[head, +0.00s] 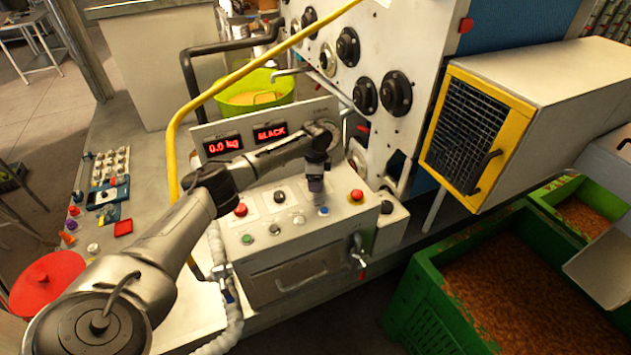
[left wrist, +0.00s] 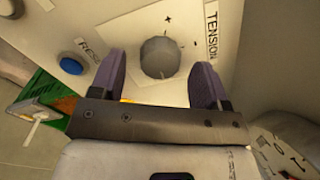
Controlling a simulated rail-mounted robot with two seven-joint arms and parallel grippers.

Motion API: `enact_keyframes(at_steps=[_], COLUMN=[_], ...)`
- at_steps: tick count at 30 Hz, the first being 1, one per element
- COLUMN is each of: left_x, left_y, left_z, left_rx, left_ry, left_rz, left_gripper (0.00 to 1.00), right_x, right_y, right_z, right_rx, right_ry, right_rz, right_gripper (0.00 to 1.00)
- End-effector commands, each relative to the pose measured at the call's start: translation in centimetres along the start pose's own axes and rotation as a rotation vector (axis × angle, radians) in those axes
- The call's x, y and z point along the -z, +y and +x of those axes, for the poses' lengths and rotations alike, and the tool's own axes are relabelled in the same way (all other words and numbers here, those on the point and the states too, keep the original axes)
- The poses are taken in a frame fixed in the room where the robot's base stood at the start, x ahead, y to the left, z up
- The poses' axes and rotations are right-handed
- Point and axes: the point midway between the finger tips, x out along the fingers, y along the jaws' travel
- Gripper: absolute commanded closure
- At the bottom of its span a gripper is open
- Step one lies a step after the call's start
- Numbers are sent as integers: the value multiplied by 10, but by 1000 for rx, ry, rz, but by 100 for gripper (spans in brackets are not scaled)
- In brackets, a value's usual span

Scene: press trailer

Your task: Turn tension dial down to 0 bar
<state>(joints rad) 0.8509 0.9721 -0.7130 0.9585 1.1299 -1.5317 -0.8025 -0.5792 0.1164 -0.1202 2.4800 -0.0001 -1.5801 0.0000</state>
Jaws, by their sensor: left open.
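The tension dial (left wrist: 160,57) is a grey round knob on a pale square plate beside the word TENSION in the left wrist view. A plus mark shows near it; the pointer position is not readable. My left gripper (left wrist: 158,72) is open, with one purple finger on each side of the dial; I cannot tell whether they touch it. In the head view my left gripper (head: 318,187) points down at the sloped control panel (head: 265,237) and appears to hide the dial. My right gripper is not in view.
A blue button (left wrist: 71,66) labelled RESET sits left of the dial. A red mushroom button (head: 356,195) stands right of my gripper. A yellow rail (head: 173,150) rises beside the panel.

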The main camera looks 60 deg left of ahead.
Motion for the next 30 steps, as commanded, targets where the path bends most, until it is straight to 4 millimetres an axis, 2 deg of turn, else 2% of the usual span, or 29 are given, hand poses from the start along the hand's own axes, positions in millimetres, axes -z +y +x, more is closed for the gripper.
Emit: enact_keyframes(at_steps=[6, 15, 30], left_x=[0, 0, 0], left_y=[0, 0, 0], left_z=[11, 12, 12], left_rx=[-1, 0, 0], left_ry=[0, 0, 0], left_rz=[0, 0, 0], left_gripper=[31, 31, 78], right_x=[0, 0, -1], right_y=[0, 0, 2], right_z=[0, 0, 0], right_rx=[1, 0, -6], right_ry=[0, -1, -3], right_rz=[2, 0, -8], right_gripper=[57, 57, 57])
